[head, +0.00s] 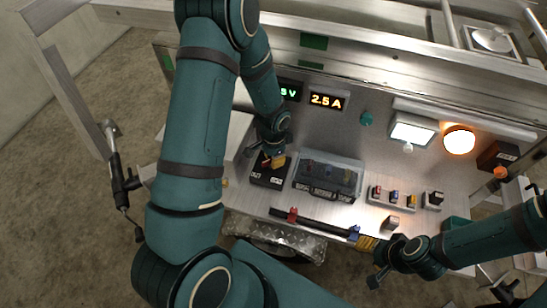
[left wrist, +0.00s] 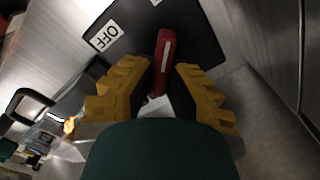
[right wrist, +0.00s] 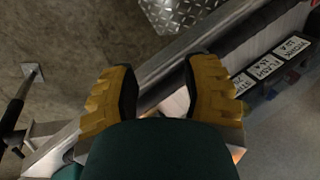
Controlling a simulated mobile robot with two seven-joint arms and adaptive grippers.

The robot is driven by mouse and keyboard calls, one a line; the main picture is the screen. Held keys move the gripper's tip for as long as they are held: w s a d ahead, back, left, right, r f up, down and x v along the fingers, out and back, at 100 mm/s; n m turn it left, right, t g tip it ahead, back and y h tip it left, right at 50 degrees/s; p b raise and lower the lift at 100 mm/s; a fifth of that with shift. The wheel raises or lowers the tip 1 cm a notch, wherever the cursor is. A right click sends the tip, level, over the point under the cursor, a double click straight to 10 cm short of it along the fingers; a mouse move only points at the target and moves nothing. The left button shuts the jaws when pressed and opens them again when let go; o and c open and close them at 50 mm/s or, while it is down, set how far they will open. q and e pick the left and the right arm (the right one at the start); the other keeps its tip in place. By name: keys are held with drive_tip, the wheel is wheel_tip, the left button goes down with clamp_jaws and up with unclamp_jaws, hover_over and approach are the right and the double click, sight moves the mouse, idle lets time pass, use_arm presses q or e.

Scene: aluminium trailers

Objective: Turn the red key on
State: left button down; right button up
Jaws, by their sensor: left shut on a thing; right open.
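The red key (left wrist: 164,52) stands on a black switch box (left wrist: 205,45) with a white OFF label (left wrist: 105,36). The box (head: 262,183) also shows in the head view, at the left of the metal panel. My left gripper (left wrist: 157,90) is shut on the red key, with a yellow finger on each side of it. In the head view my left gripper (head: 275,161) is over the box and hides much of the key. My right gripper (right wrist: 158,88) is open and empty. In the head view it (head: 370,243) is by the panel's lower edge, close to a dark bar.
A clear-lidded case (head: 328,175) is right of the switch box. A strip of small coloured fuses (head: 394,196) lies farther right. The dark bar (head: 315,222) runs along the lower edge. A lit display (head: 327,101) reads 2.5 A; an orange lamp (head: 459,140) glows.

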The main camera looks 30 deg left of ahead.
use_arm(q)
drive_tip(key=shift+s, duration=0.1)
drive_tip(key=c, duration=1)
unclamp_jaws()
wheel_tip(320, 180, up, 12)
drive_tip(key=shift+f, duration=0.1)
